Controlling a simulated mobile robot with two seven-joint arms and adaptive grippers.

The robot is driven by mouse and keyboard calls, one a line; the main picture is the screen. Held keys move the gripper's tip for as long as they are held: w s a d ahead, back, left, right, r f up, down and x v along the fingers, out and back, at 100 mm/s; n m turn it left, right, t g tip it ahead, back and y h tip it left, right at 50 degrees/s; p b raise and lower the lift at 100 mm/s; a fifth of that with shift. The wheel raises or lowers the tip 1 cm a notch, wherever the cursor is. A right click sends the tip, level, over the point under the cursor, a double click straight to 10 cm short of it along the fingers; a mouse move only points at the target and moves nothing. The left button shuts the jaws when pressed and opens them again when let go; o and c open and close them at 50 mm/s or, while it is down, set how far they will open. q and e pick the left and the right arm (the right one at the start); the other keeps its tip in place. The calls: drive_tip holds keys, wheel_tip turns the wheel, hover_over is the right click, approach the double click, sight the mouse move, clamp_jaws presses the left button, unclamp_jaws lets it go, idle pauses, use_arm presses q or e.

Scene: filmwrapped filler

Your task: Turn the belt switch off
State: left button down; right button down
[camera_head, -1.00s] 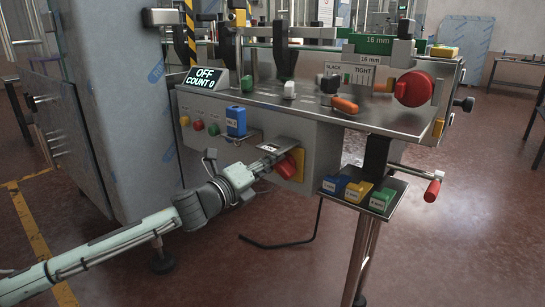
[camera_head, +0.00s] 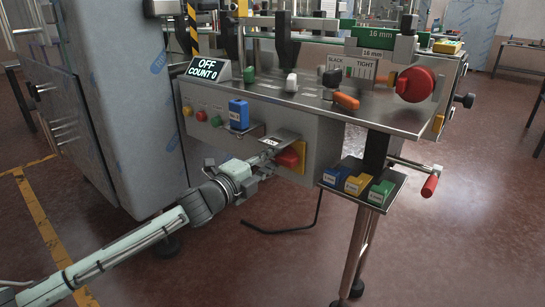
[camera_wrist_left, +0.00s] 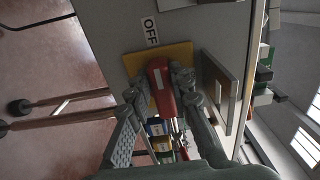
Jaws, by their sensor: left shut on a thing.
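The belt switch is a red handle (camera_head: 291,156) on a yellow plate (camera_head: 303,150) on the front panel of the grey machine. In the left wrist view the red handle (camera_wrist_left: 160,86) lies between my fingers, with the yellow plate (camera_wrist_left: 140,62) behind it and an OFF label (camera_wrist_left: 150,30) beside the plate. My left gripper (camera_head: 273,158) is shut on the handle; its fingertips (camera_wrist_left: 160,95) sit on both sides of it. The display (camera_head: 208,68) reads OFF, COUNT 0. My right gripper is not in view.
A blue block (camera_head: 238,114) sits on a small ledge left of the switch, beside small round buttons (camera_head: 201,116). A shelf (camera_head: 395,180) with blue, yellow and green blocks juts out at right. A red-handled crank (camera_head: 430,185) is beyond it. Open floor lies in front.

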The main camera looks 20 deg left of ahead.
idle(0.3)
use_arm(q)
drive_tip(key=c, duration=1.4)
unclamp_jaws()
drive_tip(key=shift+o, duration=0.2)
drive_tip(key=shift+s, duration=0.15)
drive_tip(key=v, duration=1.1)
drive_tip(key=shift+s+a, duration=0.15)
drive_tip(key=shift+s, duration=0.2)
